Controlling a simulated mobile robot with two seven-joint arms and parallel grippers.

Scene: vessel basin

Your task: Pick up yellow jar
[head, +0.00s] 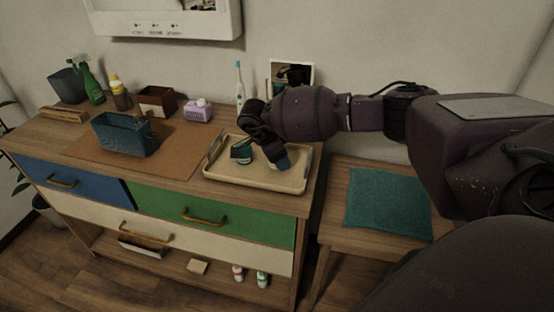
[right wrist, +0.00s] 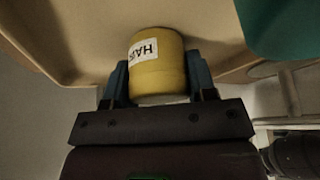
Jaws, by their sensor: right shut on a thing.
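The yellow jar (right wrist: 158,70) with a white label shows in the right wrist view, between the two blue fingers of my right gripper (right wrist: 157,82). The gripper is shut on it, one finger at each side. Behind the jar is the beige surface of the tray (right wrist: 215,25). In the head view my right gripper (head: 281,163) reaches down into the tray (head: 232,178) on the dresser, and the jar is hidden there. I cannot tell whether the jar still touches the tray. My left gripper is not in view.
A dark green box (head: 242,151) is in the tray, left of my gripper. A blue basket (head: 125,137) stands on a brown mat (head: 188,146). A purple container (head: 198,111), toothbrush (head: 239,82) and picture frame (head: 305,68) stand behind.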

